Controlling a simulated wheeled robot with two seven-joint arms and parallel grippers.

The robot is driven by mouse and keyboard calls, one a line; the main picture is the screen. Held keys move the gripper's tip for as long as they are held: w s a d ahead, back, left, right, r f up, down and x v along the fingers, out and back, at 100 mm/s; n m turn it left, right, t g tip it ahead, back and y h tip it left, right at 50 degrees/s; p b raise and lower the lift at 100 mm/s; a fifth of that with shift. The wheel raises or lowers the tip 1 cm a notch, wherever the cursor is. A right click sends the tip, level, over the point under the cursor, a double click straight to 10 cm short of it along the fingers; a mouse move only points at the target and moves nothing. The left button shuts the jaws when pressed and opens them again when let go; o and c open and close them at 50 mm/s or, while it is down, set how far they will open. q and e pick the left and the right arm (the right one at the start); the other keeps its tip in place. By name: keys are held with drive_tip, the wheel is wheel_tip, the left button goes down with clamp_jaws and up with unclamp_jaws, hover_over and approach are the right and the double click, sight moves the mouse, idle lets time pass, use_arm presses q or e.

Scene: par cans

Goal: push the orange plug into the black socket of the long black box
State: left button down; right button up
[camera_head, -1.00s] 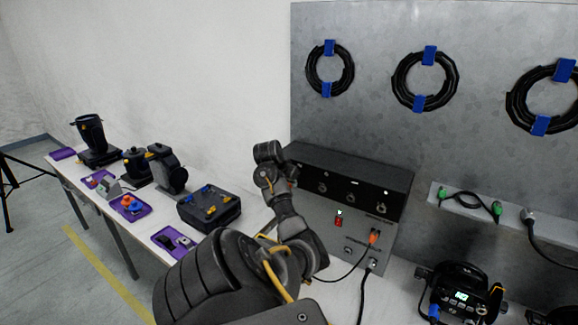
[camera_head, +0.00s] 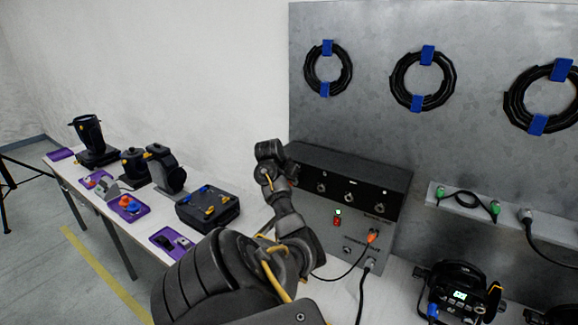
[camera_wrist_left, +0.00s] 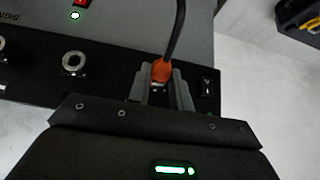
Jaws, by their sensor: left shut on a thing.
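The long black box (camera_head: 390,181) sits on top of a grey panel against the back wall, with a row of round silver sockets on its front. In the left wrist view the orange plug (camera_wrist_left: 161,71) is between the fingers of my left gripper (camera_wrist_left: 160,90), which is shut on it. The plug is at the black front (camera_wrist_left: 110,85) of the box, its black cable running up the picture. The gripper hides the socket there, and I cannot tell how deep the plug sits. In the head view my left arm hides the held plug. My right gripper is out of view.
Another orange plug (camera_head: 372,236) and a grey plug (camera_head: 369,264) sit in the grey panel. A black lamp unit (camera_head: 455,292) stands at the right.

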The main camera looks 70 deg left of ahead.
use_arm(q)
drive_tip(key=c, duration=1.2)
unclamp_jaws()
drive_tip(key=shift+s+d, duration=0.1)
drive_tip(key=shift+s+d, duration=0.35)
drive_tip(key=shift+s, duration=0.1)
drive_tip(key=s+d, duration=0.4)
drive_tip(key=s, duration=0.1)
drive_tip(key=w+d+f, duration=0.4)
drive_tip(key=d+f, duration=0.1)
drive_tip(key=d, duration=0.2)
drive_tip(key=w+d+f, duration=0.3)
drive_tip(key=d+f, duration=0.2)
drive_tip(key=d, duration=0.1)
drive_tip(key=w+d+f, duration=0.4)
drive_tip(key=d+f, duration=0.1)
drive_tip(key=d, duration=0.2)
drive_tip(key=shift+w+d+f, duration=0.15)
drive_tip(key=shift+w+d, duration=0.15)
